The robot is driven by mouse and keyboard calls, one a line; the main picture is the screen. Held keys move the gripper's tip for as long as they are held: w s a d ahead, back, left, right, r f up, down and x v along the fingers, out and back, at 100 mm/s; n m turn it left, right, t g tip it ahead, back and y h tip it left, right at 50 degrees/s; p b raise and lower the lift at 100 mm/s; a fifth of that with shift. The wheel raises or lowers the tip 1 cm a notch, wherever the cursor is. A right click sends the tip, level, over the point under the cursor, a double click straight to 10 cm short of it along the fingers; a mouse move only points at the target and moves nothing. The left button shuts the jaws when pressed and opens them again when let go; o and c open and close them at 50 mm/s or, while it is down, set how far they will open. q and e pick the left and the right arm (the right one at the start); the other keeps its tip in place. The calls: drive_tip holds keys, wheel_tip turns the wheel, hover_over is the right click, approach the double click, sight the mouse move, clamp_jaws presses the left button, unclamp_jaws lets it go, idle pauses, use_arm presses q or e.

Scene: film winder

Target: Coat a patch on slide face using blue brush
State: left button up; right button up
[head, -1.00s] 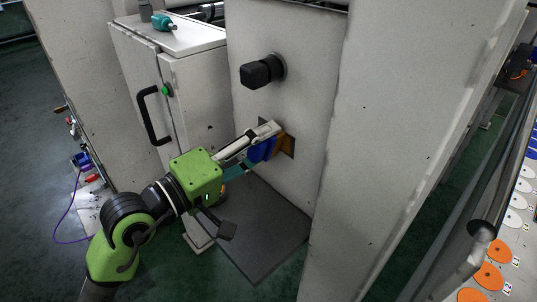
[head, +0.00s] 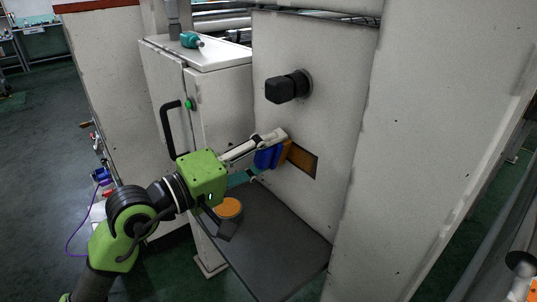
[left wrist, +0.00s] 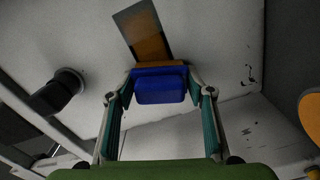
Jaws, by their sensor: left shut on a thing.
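My left gripper (head: 266,156) is shut on the blue brush (head: 269,158), which also shows in the left wrist view (left wrist: 160,90) between the two teal finger pads. The brush's orange bristle end faces the slide face (head: 304,162), a dark rectangle set in the pale machine panel. The bristles lie at or very near its left end in the head view; exact contact cannot be told. In the left wrist view the slide face (left wrist: 127,28) shows an orange-brown patch along much of it, with a grey strip beside it. My right gripper is out of view.
A black knob (head: 288,87) juts from the panel above the brush. A white cabinet (head: 222,95) with a black handle stands left. An orange-topped round container (head: 229,208) sits on the dark shelf (head: 275,245) below the arm. A pale column (head: 410,180) stands right.

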sight(257, 159)
use_arm(q)
drive_tip(key=shift+s+a+f+b, duration=0.2)
drive_tip(key=shift+s+a+b, duration=0.2)
drive_tip(key=shift+a+b, duration=0.15)
drive_tip(key=b+v, duration=0.2)
drive_tip(key=v, duration=0.1)
drive_tip(key=shift+s+a, duration=0.15)
drive_tip(key=shift+a, duration=0.1)
drive_tip(key=shift+s+a+r+b, duration=0.1)
drive_tip(key=shift+s+a+b, duration=0.15)
drive_tip(key=shift+a+b, duration=0.1)
drive_tip(key=shift+r, duration=0.1)
